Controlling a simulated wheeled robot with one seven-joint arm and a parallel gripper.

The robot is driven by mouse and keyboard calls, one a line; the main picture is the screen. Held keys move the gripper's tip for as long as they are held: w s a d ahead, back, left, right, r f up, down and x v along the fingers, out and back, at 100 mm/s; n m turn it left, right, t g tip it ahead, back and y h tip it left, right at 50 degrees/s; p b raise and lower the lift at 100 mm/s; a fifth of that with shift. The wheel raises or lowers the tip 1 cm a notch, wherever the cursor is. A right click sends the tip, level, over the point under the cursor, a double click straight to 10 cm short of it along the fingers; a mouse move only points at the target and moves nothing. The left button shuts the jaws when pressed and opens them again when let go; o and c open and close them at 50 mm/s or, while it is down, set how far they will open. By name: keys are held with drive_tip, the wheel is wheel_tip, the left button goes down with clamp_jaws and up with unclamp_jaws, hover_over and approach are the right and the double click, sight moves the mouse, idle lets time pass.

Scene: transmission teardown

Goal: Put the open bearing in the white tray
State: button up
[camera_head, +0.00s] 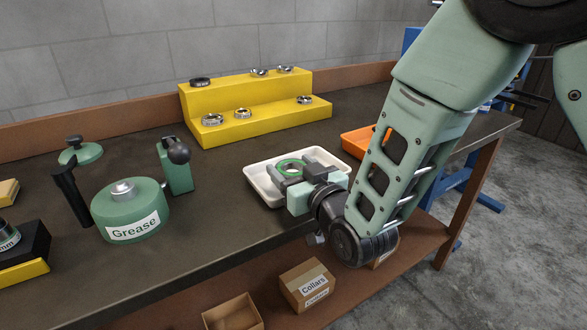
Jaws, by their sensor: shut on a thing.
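My gripper (303,168) is at the end of the arm, over the white tray (262,192). It is shut on a ring-shaped bearing (291,162) with a green band, held between its dark fingers. The gripper partly covers the bearing, and I cannot tell whether the bearing touches the tray floor. The white tray is shallow and sits near the front edge of the bench. My gripper and wrist hide its right and front parts.
A yellow stepped stand (235,95) at the back holds several bearings. An orange tray (357,143) is right of the white tray, partly behind my arm. A green grease pot (130,215) stands left. Cardboard boxes (306,285) sit on the lower shelf.

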drive_tip(key=shift+f+b, duration=0.45)
drive_tip(key=shift+b, duration=0.1)
drive_tip(key=shift+f, duration=0.15)
drive_tip(key=o, duration=1.3)
